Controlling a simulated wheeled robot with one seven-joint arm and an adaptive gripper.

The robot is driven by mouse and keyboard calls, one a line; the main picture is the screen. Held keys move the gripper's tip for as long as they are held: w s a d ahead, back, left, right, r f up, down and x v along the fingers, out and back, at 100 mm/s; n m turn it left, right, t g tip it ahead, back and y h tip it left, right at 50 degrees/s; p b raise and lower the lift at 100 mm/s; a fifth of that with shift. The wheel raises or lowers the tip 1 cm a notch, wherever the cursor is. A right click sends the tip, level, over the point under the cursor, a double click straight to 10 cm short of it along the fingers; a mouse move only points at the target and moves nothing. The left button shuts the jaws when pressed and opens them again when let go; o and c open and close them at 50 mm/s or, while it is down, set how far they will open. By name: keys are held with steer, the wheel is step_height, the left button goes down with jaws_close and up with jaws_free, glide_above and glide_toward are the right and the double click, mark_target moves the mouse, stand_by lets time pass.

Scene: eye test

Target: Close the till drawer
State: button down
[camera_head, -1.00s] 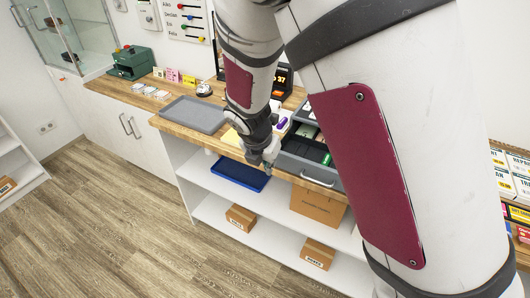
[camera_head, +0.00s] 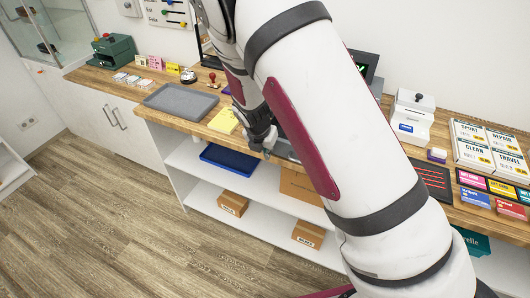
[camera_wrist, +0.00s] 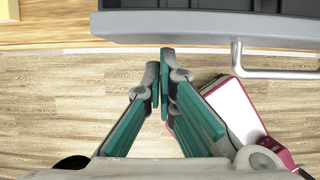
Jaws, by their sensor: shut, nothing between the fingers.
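The till drawer (camera_wrist: 215,28) is open in the wrist view. Its grey front runs along the top of the picture, with dark compartments behind it and a bar handle (camera_wrist: 275,74) at right. My gripper (camera_wrist: 164,62) is shut and empty, its fingertips just below the drawer front and left of the handle. I cannot tell whether they touch it. In the head view my gripper (camera_head: 266,150) is at the counter's front edge. My arm hides most of the drawer there; only a grey piece (camera_head: 284,149) shows. The till's screen (camera_head: 366,66) is partly hidden behind my arm.
On the wooden counter (camera_head: 138,82), a grey tray (camera_head: 181,101) and a yellow pad (camera_head: 224,121) lie left of my gripper. A blue tray (camera_head: 229,161) and cardboard boxes (camera_head: 233,204) are on the shelves below. A white card machine (camera_head: 411,118) stands at right. The floor in front is clear.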

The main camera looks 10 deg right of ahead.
steer(key=w+d+b, duration=0.2)
steer(key=w+d, duration=0.1)
steer(key=w, duration=0.1)
steer(key=w+d+b, duration=0.3)
steer(key=w, duration=0.1)
steer(key=w+d+b, duration=0.3)
steer(key=w, duration=0.2)
steer(key=shift+d+f, duration=0.1)
steer(key=shift+d, duration=0.1)
steer(key=shift+w+d+b, duration=0.5)
steer(key=shift+w+b, duration=0.05)
steer(key=shift+w, duration=0.1)
steer(key=shift+r, duration=0.2)
